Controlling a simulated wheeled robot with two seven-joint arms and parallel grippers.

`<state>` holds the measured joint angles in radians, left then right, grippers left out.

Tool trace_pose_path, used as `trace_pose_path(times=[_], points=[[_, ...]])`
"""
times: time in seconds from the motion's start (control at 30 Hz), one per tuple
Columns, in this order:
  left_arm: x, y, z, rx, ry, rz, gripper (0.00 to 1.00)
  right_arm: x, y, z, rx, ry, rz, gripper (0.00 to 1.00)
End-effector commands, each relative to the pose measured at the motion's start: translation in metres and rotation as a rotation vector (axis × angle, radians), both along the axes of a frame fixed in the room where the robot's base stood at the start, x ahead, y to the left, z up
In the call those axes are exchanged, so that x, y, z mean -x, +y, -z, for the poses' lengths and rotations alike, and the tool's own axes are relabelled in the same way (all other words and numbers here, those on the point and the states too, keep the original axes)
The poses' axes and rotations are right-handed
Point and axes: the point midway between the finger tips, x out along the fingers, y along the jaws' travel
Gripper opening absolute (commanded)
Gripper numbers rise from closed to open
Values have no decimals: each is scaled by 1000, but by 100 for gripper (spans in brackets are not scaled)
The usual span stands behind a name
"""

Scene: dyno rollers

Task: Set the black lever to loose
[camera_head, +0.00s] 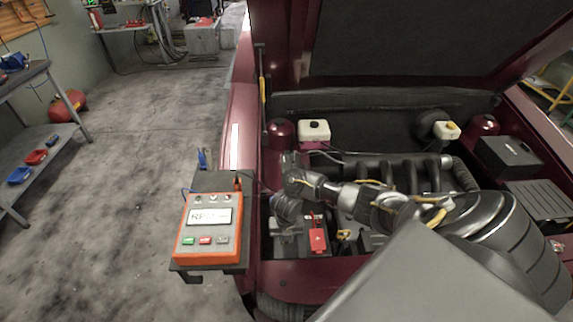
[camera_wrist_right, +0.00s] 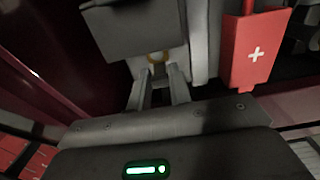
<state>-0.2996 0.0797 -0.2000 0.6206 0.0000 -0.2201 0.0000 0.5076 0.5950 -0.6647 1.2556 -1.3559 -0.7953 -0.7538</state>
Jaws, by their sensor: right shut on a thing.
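The fingers are hard to make out there. In the wrist view the right gripper (camera_wrist_right: 161,72) has its two fingers close together at a dark grey block (camera_wrist_right: 145,25), which looks like the black lever, with a small yellow ring at the fingertips. The grip itself is partly hidden. The lever's setting cannot be read. My left gripper is not in view.
A red cover (camera_head: 317,240) sits on the battery; it also shows with a white plus in the wrist view (camera_wrist_right: 255,50). An orange tester (camera_head: 206,243) stands on a shelf left of the car. The raised hood (camera_head: 420,35) is overhead.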

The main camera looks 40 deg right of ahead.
Motion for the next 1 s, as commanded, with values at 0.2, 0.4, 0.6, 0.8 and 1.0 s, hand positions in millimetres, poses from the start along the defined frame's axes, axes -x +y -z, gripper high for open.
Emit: trace_pose_path(times=[0.2,0.4,0.6,0.8,1.0], points=[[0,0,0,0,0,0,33,0,-1,0,-7,9,-1,0],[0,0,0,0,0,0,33,0,-1,0,-6,9,-1,0],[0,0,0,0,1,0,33,0,-1,0,-6,9,0,40],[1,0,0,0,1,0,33,0,0,0,-5,9,0,42],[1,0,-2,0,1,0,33,-1,0,-8,-7,7,-2,42]])
